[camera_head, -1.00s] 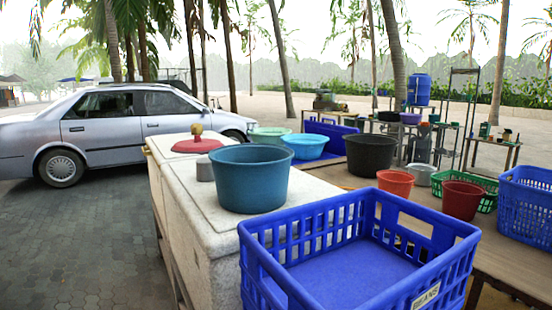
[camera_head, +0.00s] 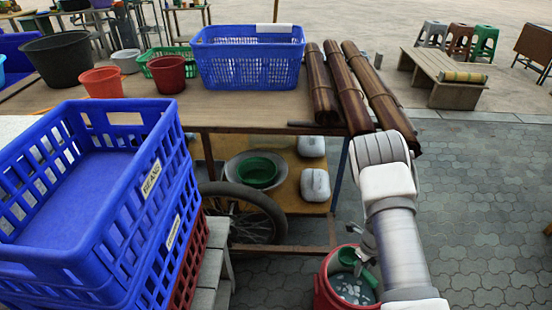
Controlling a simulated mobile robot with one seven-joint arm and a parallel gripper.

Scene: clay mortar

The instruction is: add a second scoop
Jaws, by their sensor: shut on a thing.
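A red bucket (camera_head: 326,290) stands low at the bottom of the view, on or near the paved ground, partly cut off by the frame edge. Pale grey-white contents (camera_head: 352,289) show inside it. My gripper (camera_head: 364,262) is over the bucket's opening, at the end of my white and grey arm. It is shut on a green scoop (camera_head: 348,256), whose round cup shows at the left of the jaws. The scoop is at the bucket's mouth; I cannot tell whether it touches the contents. My arm hides the bucket's right side.
Stacked blue crates (camera_head: 95,262) stand at the left. A wooden table (camera_head: 235,112) bears a blue basket (camera_head: 250,70) and brown bundles (camera_head: 352,85). Below are a wheel (camera_head: 275,222) and a green bowl (camera_head: 258,172). Paving (camera_head: 480,220) at the right is clear.

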